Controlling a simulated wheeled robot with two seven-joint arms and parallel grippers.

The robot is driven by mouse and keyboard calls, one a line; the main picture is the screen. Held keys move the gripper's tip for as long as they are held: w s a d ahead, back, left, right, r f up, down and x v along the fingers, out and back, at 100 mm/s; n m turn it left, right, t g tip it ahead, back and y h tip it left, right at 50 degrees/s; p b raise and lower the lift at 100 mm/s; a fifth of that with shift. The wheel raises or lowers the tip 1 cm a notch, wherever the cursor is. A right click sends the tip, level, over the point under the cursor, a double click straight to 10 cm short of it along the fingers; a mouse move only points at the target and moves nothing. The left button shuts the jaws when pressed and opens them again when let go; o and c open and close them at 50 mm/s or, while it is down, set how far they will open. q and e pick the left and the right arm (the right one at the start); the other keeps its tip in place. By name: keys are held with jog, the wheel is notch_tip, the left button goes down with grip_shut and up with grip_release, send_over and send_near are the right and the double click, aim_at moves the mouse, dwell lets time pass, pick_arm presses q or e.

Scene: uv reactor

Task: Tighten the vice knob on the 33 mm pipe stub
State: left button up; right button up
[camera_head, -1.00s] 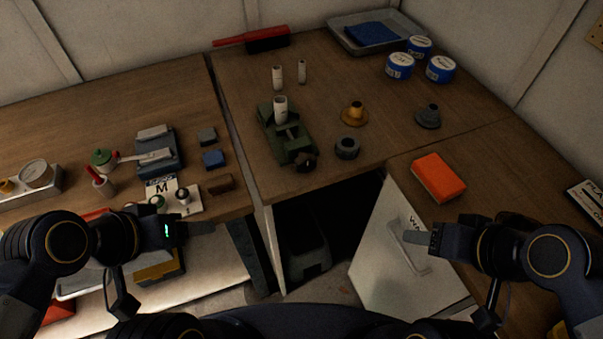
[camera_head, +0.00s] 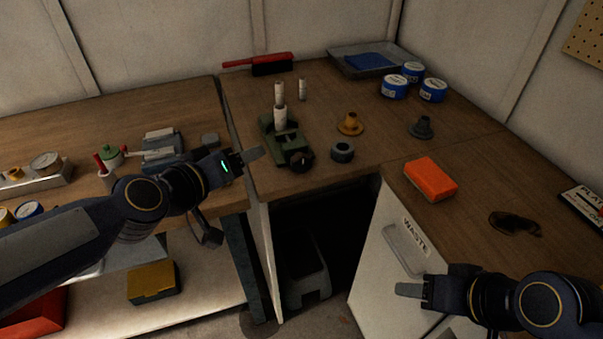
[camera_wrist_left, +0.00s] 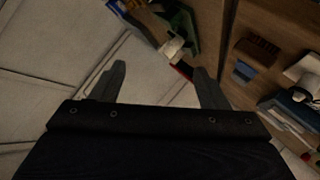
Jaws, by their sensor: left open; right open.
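A green vice (camera_head: 279,138) stands on the middle bench, with its dark round knob (camera_head: 301,161) at the front. A white pipe stub (camera_head: 280,119) stands upright at the vice; whether the jaws touch it I cannot tell. My left gripper (camera_head: 252,156) is in front of the bench corner, left of the knob and apart from it. In the left wrist view its two fingers (camera_wrist_left: 157,85) are spread with nothing between them. My right gripper (camera_head: 408,290) is low at the right, in front of the waste door, open and empty as far as I see.
A grey ring (camera_head: 342,152), a brass flanged piece (camera_head: 350,124) and a grey one (camera_head: 421,127) stand right of the vice. An orange block (camera_head: 431,179) lies on the right bench. Two slim white stubs stand behind the vice. A dark gap opens below the bench.

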aim_at(303, 165)
pick_arm(q)
jog(key=w+d+f+t+y+b, duration=0.1)
jog(key=w+d+f, duration=0.1)
jog(key=w+d+f+n+t+y+b, duration=0.1)
jog(key=w+d+f+b, duration=0.1)
jog(key=w+d, duration=0.1)
jog(key=w+d+f+t+y+b, duration=0.1)
jog(key=w+d+f, duration=0.1)
jog(key=d, duration=0.1)
jog(key=shift+w+n+y+b, duration=0.2)
jog(key=shift+n+y+b, duration=0.1)
jog(key=shift+y+b, duration=0.1)
jog(key=d+f+y+b, duration=0.1)
jog(key=d+y, duration=0.1)
jog(key=d+f+t+y+b, duration=0.1)
jog(key=d+f+y, duration=0.1)
jog(key=shift+f+n, duration=0.2)
jog(key=shift+n, duration=0.2)
jog(key=s+d+f+t+y+b, duration=0.1)
jog(key=s+d+f+y+b, duration=0.1)
jog(key=s+d+y, duration=0.15)
jog(key=shift+n+y, duration=0.4)
jog(key=shift+y, duration=0.05)
jog(key=x, duration=0.8)
jog(key=shift+s+a+r, duration=0.1)
jog(key=shift+a+r, duration=0.1)
jog(key=shift+a, duration=0.25)
